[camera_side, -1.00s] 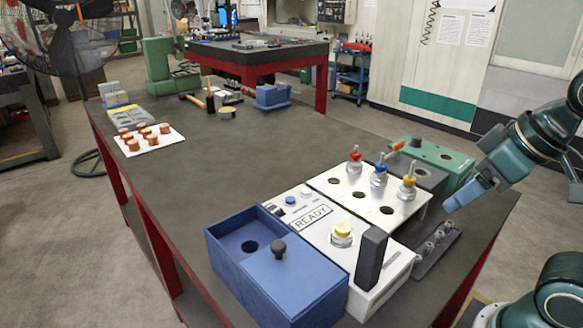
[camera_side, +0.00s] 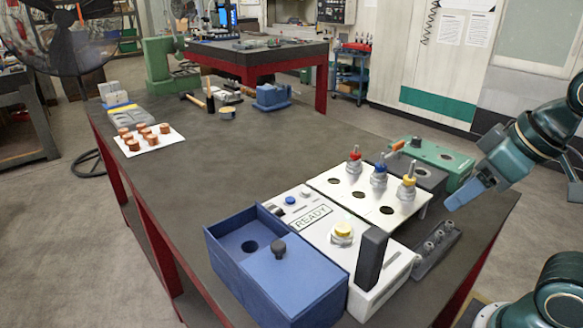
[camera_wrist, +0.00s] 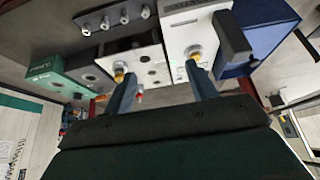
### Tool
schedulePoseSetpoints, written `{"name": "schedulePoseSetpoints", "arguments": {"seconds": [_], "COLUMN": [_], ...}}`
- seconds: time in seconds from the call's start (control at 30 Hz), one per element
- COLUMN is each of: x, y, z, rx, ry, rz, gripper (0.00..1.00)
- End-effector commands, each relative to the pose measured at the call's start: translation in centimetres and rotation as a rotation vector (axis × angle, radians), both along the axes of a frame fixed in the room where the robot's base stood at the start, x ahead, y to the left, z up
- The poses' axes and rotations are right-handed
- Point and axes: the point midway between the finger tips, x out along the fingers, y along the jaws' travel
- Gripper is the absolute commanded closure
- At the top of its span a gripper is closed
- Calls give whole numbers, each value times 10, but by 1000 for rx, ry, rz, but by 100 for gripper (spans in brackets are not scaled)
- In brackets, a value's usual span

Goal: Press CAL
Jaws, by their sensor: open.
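A white control box (camera_side: 322,255) carries a READY display (camera_side: 311,217), a blue button (camera_side: 291,201), a pale button (camera_side: 306,192) and a yellow-topped round fitting (camera_side: 343,231). The small lettering by the buttons is too small to read, so I cannot tell which one is CAL. My gripper (camera_side: 455,202) is in the air to the right of the box, beyond the valve plate, touching nothing. In the wrist view my gripper (camera_wrist: 160,74) has its two fingers wide apart with nothing held. The white box (camera_wrist: 188,32) shows there upside down.
A blue box (camera_side: 275,270) with a black knob adjoins the control box. A dark upright block (camera_side: 370,260) stands at its right. A white plate (camera_side: 350,197) carries red, blue and yellow-topped fittings. A grey holder (camera_side: 437,248) and green box (camera_side: 440,157) lie near my gripper.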

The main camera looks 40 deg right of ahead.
Motion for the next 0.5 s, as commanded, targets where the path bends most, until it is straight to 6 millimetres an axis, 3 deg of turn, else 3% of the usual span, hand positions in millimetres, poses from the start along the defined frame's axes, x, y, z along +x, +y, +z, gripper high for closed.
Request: {"name": "schedulePoseSetpoints", "arguments": {"seconds": [0.03, 0.27, 0.5], "x": [0, 0, 0], "y": [0, 0, 0], "z": [0, 0, 0], "rx": [0, 0, 0], "ry": [0, 0, 0], "rz": [0, 0, 0], "gripper": [53, 98, 100]}}
